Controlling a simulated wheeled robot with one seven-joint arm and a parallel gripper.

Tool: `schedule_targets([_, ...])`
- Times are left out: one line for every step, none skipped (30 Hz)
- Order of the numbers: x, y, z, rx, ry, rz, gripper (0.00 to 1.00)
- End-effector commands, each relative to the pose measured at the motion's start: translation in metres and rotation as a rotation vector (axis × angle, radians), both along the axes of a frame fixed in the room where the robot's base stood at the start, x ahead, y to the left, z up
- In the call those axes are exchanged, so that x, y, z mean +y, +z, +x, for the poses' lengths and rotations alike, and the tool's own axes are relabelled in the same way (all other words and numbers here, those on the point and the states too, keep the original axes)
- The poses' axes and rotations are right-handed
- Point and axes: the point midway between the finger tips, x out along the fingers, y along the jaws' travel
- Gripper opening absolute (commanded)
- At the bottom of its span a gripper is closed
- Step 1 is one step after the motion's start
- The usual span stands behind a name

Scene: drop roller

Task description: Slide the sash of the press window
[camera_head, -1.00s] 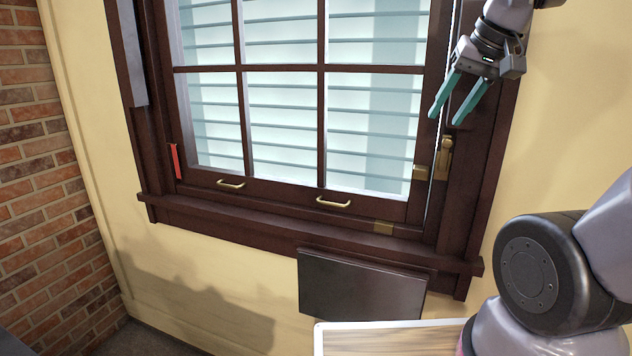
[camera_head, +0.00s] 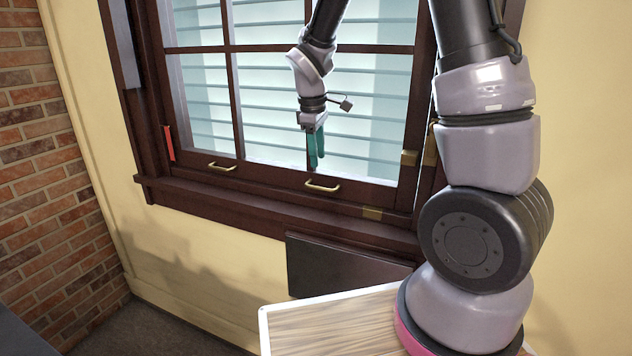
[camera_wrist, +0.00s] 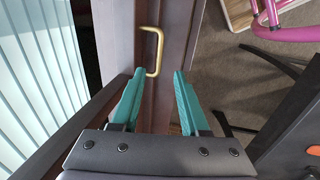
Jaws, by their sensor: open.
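The dark brown window sash (camera_head: 265,178) holds panes in a dark frame, its bottom rail low, just above the sill (camera_head: 270,217). Two brass pull handles are on that rail, a left one (camera_head: 222,167) and a right one (camera_head: 322,187). My gripper (camera_head: 316,163) hangs in front of the glass, just above the right handle, with teal fingers pointing down. In the wrist view my gripper (camera_wrist: 156,85) is open and empty, and a brass handle (camera_wrist: 153,48) shows ahead, roughly in line with the gap between the fingers. I cannot tell whether they touch.
A red strip (camera_head: 168,143) is on the left jamb. A dark panel (camera_head: 340,265) hangs below the sill, above a wood-topped surface (camera_head: 300,330).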

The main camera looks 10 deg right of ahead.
Motion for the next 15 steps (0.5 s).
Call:
schedule_targets([-0.002, -0.01, 0.0, 0.006, -0.002, -0.003, 0.45])
schedule_targets([-0.003, -0.016, 0.001, 0.006, -0.002, -0.003, 0.45])
schedule_targets([-0.004, -0.024, 0.002, 0.006, -0.002, -0.003, 0.45])
schedule_targets([-0.004, -0.03, 0.003, 0.006, -0.003, -0.002, 0.45])
schedule_targets([-0.005, -0.036, 0.004, 0.006, -0.002, -0.003, 0.45])
schedule_targets([-0.006, -0.043, 0.005, 0.005, -0.003, -0.002, 0.45])
schedule_targets([-0.007, -0.048, 0.006, 0.005, -0.004, -0.002, 0.45])
schedule_targets([-0.007, -0.054, 0.007, 0.005, -0.003, -0.002, 0.45])
schedule_targets([-0.008, -0.06, 0.008, 0.005, -0.003, -0.002, 0.45])
schedule_targets([-0.009, -0.065, 0.009, 0.004, -0.003, -0.002, 0.45])
schedule_targets([-0.009, -0.069, 0.01, 0.005, -0.004, -0.002, 0.45])
schedule_targets([-0.01, -0.074, 0.011, 0.003, -0.004, -0.001, 0.45])
schedule_targets([-0.01, -0.077, 0.011, 0.003, -0.004, -0.001, 0.45])
schedule_targets([-0.01, -0.08, 0.012, 0.004, -0.004, -0.002, 0.45])
schedule_targets([-0.01, -0.083, 0.012, 0.003, -0.004, -0.001, 0.45])
